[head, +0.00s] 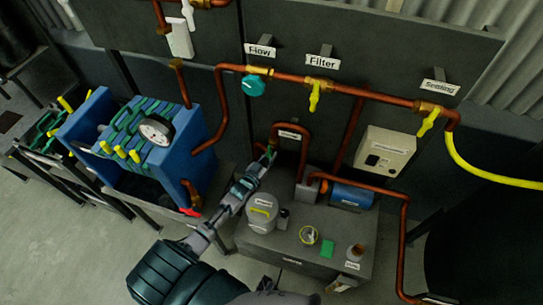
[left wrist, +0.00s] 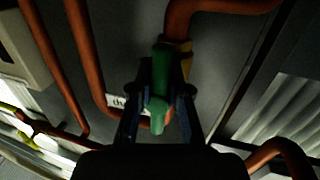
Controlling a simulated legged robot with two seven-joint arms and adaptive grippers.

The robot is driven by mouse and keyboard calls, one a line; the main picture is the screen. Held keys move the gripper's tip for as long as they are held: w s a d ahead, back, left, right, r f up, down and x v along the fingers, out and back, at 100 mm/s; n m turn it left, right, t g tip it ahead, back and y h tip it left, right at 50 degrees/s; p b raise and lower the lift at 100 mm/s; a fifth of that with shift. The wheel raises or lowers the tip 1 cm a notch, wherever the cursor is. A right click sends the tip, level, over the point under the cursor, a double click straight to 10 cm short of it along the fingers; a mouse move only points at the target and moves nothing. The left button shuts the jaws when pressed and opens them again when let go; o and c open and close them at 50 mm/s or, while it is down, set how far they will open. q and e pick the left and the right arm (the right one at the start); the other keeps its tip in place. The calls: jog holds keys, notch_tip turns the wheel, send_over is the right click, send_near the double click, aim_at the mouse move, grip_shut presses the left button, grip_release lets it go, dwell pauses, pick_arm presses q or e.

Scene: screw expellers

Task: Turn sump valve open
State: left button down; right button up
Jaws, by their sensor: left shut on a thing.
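A green valve handle (left wrist: 158,115) is on a copper pipe with a brass fitting. In the left wrist view it stands between the two fingers of my left gripper (left wrist: 160,108), which is shut on it. In the head view my left gripper (head: 266,158) reaches up to the left end of a short copper pipe above the grey sump tank (head: 330,235). There the fingers mostly hide the handle. A small label (head: 290,134) beside it is too small to read. My right gripper is not in view.
A blue filter press (head: 165,165) with a gauge stands close to the left of my arm. Above runs a copper pipe with a teal Flow knob (head: 253,85) and yellow Filter (head: 314,95) and Settling (head: 429,122) handles. A grey pump (head: 262,211) sits on the tank.

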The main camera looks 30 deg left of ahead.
pick_arm(q)
jog(key=shift+w+a+r+t, duration=0.15)
jog(key=shift+r, duration=0.45)
jog(key=shift+w+a+r+t, duration=0.15)
jog(key=shift+r, duration=0.45)
jog(key=c, duration=1.3)
grip_release()
jog(key=shift+s+a, duration=0.1)
jog(key=shift+o, duration=1.3)
jog(key=shift+s+r, duration=0.3)
jog(key=shift+s, duration=0.3)
jog(key=shift+d+f, duration=0.2)
jog(key=shift+f, duration=0.3)
jog(key=s, duration=1.2)
jog(key=shift+a+r, duration=0.25)
